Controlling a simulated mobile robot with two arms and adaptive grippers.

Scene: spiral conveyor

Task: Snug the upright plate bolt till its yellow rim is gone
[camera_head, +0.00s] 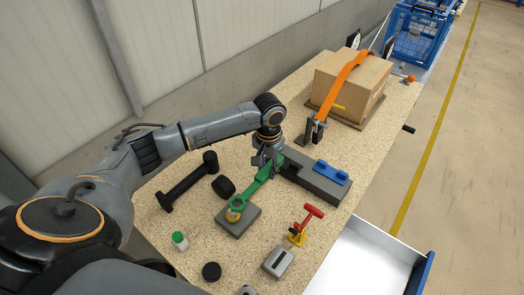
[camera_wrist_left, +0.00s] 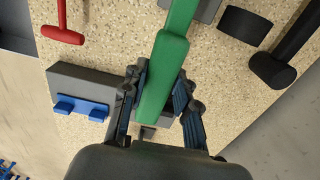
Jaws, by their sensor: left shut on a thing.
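A green wrench (camera_head: 257,185) slants across the bench, its ring end around the bolt (camera_head: 234,213) on a grey plate (camera_head: 243,223). Some yellow shows at the bolt, inside and below the green ring; how much rim stands out is too small to tell. My left gripper (camera_head: 265,160) is shut on the wrench's far handle end. In the left wrist view the green handle (camera_wrist_left: 164,75) lies between the two fingers of my left gripper (camera_wrist_left: 158,95). The bolt is outside the left wrist view. My right gripper is not in view.
A dark grey block (camera_head: 315,180) with a blue piece (camera_head: 331,172) lies right of the gripper. A black dumbbell-shaped tool (camera_head: 188,180) and a black cylinder (camera_head: 223,187) lie left. A red-handled tool (camera_head: 307,220) stands right of the plate. A strapped carton (camera_head: 350,82) sits at the back.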

